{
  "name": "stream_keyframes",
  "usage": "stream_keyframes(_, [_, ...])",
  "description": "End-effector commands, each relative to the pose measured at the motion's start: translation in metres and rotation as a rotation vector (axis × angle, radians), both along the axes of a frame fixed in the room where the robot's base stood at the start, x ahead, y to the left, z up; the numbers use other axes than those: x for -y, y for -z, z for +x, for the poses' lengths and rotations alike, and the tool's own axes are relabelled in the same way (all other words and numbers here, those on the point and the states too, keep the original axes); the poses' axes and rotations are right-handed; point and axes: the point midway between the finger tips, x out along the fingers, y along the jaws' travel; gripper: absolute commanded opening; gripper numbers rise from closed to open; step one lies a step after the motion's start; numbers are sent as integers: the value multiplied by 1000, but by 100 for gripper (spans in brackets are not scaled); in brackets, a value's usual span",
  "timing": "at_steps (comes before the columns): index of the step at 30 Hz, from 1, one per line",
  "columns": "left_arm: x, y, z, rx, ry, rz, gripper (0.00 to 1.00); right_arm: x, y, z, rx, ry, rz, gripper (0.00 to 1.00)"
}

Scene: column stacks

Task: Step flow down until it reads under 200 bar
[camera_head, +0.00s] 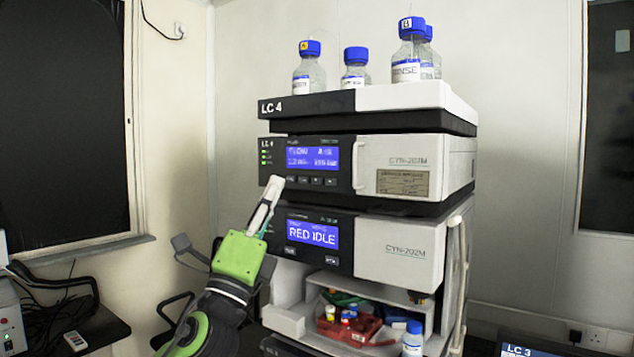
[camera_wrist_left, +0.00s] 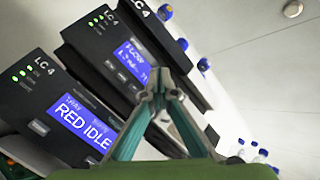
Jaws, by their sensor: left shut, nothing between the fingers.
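The LC 4 stack (camera_head: 290,104) has an upper pump module (camera_head: 390,165) with a blue flow display (camera_head: 312,158); its small digits are too blurred to read surely. A row of small dark buttons (camera_head: 311,181) sits under that display. The lower module's display (camera_head: 312,234) reads RED IDLE. My left gripper (camera_head: 275,181) is shut and empty, its tips by the left end of the button row; contact cannot be told. In the left wrist view the closed tips (camera_wrist_left: 160,85) appear beside the flow display (camera_wrist_left: 132,62), and the fingers hide part of the panel.
Blue-capped bottles (camera_head: 355,72) stand on top of the stack. A red tray (camera_head: 350,330) with small vials and a bottle (camera_head: 412,340) sit in the open bay below. A handle (camera_head: 356,166) stands right of the flow display. A black table (camera_head: 75,335) is at left.

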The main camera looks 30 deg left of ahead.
Motion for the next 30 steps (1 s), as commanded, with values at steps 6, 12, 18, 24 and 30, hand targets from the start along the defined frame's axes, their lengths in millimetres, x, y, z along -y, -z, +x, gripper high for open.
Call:
stream_keyframes(6, [0,0,3,-1,0,-3,0,0,0,0,0,0,0,23])
stream_keyframes(12, [0,0,21,0,1,-7,0,0,-2,0,0,0,0,23])
stream_keyframes(18, [2,0,50,0,1,-6,0,0,-2,0,0,0,0,23])
stream_keyframes(24, [5,1,74,0,1,-5,0,0,2,0,0,0,0,23])
stream_keyframes(30, [6,1,86,-1,1,-2,0,0,3,0,0,0,1,23])
